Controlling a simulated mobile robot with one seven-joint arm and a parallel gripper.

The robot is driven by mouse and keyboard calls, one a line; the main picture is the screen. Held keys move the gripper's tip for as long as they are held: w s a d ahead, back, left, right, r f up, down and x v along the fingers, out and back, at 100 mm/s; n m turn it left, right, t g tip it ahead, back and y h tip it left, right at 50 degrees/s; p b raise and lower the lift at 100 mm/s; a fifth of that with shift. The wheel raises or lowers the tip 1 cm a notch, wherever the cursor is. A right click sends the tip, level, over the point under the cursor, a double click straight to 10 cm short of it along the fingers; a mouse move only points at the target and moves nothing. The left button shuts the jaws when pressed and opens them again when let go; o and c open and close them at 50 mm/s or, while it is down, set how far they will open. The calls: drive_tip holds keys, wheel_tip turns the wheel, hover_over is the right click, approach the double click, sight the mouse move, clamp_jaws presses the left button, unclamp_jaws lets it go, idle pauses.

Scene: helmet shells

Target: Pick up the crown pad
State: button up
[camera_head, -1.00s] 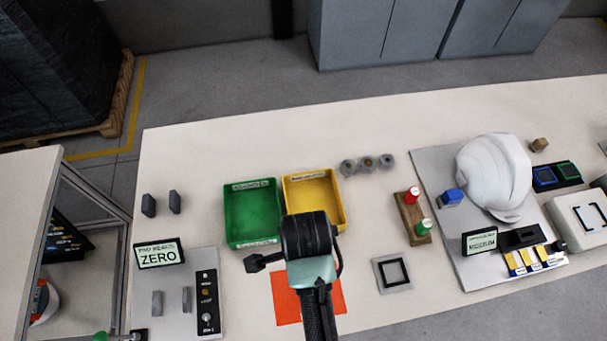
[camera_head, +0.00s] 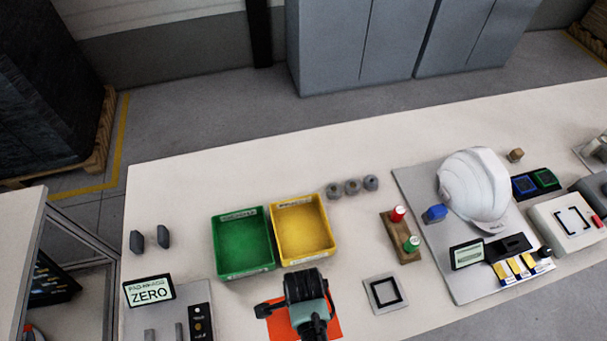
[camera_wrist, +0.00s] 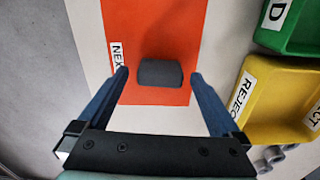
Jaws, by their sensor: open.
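The crown pad (camera_wrist: 160,72) is a small dark grey rounded block. In the wrist view it lies on the orange-red mat (camera_wrist: 122,30), beside a white label that reads "NEX". My gripper (camera_wrist: 160,80) is open, with its two blue fingers apart on the left and right of the pad and nothing held between them. In the head view my gripper (camera_head: 268,308) is over the orange mat (camera_head: 333,326), and my wrist hides the pad there.
A green bin (camera_head: 243,272) and a yellow bin (camera_head: 303,259) stand just behind the mat. A square-framed plate (camera_head: 372,285) lies to the right, near a wooden block with red and green buttons (camera_head: 402,240). A white helmet shell (camera_head: 474,188) sits further right.

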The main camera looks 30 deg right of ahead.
drive_tip(key=shift+f, duration=0.75)
drive_tip(key=c, duration=1.3)
drive_tip(key=shift+r, duration=0.15)
